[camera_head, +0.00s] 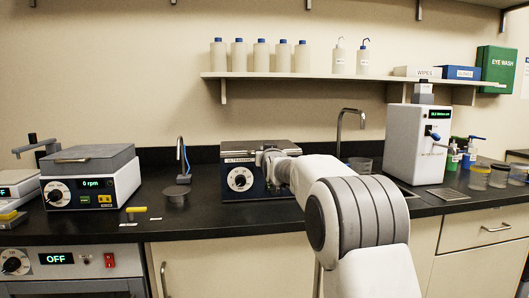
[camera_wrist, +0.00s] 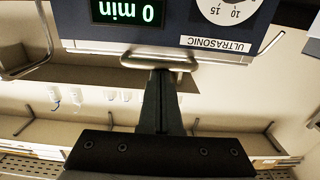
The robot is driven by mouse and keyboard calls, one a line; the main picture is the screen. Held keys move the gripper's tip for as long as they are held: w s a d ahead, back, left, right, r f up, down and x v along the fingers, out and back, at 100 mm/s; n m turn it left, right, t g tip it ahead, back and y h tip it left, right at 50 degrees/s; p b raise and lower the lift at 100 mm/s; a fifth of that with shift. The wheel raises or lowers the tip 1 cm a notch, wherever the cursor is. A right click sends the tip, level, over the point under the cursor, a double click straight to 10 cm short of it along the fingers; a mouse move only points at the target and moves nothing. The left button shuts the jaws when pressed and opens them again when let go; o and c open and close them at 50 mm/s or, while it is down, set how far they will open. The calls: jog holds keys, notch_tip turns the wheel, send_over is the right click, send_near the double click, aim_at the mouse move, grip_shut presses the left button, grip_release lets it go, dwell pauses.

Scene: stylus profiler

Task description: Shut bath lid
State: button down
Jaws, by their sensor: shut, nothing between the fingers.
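The ultrasonic bath (camera_head: 230,183) is a dark blue box with a white dial, standing on the black counter. Its dark lid (camera_head: 250,146) appears to lie flat or nearly flat on top; my gripper hides part of it, so I cannot tell if it is fully seated. In the wrist view, which is upside down, the bath's front panel (camera_wrist: 180,15) shows "0 min" and "ULTRASONIC". In the head view my gripper (camera_head: 270,157) is at the bath's front right.
A sink tap (camera_head: 350,118) stands right of the bath, with a white instrument (camera_head: 415,145) beyond. A shelf (camera_head: 300,75) with several bottles hangs above.

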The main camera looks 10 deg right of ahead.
notch_tip(320, 180, up, 4)
jog(key=p, duration=0.3)
jog(key=s+f, duration=0.8)
jog(key=s+f+g, duration=0.4)
jog(key=s, duration=1.1)
jog(key=s+f+g, duration=0.3)
jog(key=s+g, duration=0.1)
jog(key=s, duration=1.1)
jog(key=s+f+g, duration=0.4)
jog(key=s, duration=1.2)
notch_tip(320, 180, up, 22)
jog(key=s+p, duration=0.1)
jog(key=p, duration=2.1)
jog(key=shift+r, duration=0.25)
jog(key=shift+s+a, duration=0.1)
